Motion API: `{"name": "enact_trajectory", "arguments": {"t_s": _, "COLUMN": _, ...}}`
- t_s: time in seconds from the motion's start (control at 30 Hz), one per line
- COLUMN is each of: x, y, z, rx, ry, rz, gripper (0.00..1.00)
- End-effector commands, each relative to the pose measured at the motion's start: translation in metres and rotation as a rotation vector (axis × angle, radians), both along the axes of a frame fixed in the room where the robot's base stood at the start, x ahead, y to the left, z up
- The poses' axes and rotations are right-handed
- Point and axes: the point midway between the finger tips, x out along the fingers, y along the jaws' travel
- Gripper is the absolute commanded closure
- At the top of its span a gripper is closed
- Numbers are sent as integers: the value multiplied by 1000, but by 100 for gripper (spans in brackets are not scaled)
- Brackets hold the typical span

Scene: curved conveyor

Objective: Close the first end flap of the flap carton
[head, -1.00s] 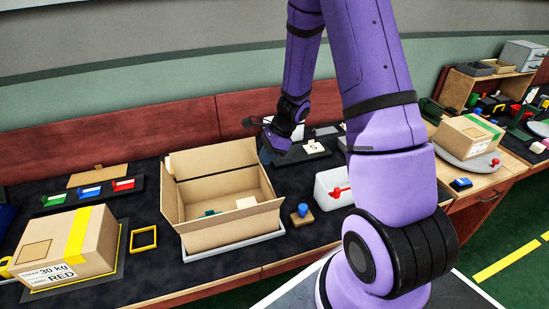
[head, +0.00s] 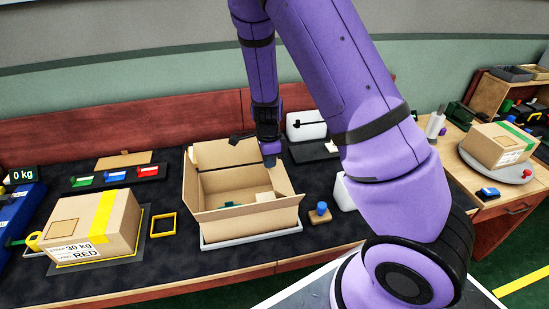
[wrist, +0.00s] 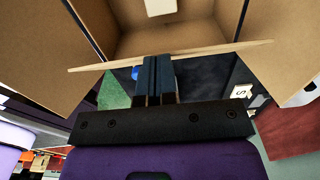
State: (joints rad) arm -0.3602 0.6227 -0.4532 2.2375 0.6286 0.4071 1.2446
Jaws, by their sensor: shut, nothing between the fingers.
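The flap carton (head: 247,220) stands open on the bench, with a green item and a pale block (head: 265,197) inside. Its back flap (head: 225,153) stands up and its front flap leans outward. My gripper (head: 269,161) points down at the carton's right end, near the back corner. In the wrist view the shut, empty fingers (wrist: 156,70) sit at the thin edge of an end flap (wrist: 215,51), with the open carton beyond. Side flaps (wrist: 32,50) spread at left and right there. I cannot tell whether the fingers touch the flap.
A light tray (head: 250,236) lies under the carton. A blue-knobbed block (head: 320,213) and a white bin (head: 343,192) stand to its right. A closed, taped box (head: 85,228) and a yellow frame (head: 163,224) are to the left. The red back panel (head: 120,137) runs behind.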

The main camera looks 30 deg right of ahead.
Motion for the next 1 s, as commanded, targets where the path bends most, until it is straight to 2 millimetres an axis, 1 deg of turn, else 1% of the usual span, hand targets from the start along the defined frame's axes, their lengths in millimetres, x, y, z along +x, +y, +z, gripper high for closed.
{"name": "enact_trajectory", "arguments": {"t_s": 0.1, "x": 1, "y": 8, "z": -5, "rx": -58, "ry": 18, "rz": 8, "gripper": 100}}
{"name": "enact_trajectory", "arguments": {"t_s": 0.57, "x": 7, "y": 27, "z": -25, "rx": -289, "ry": 84, "rz": 6, "gripper": 100}}
{"name": "enact_trajectory", "arguments": {"t_s": 1.0, "x": 12, "y": 44, "z": -54, "rx": -559, "ry": 160, "rz": 5, "gripper": 100}}
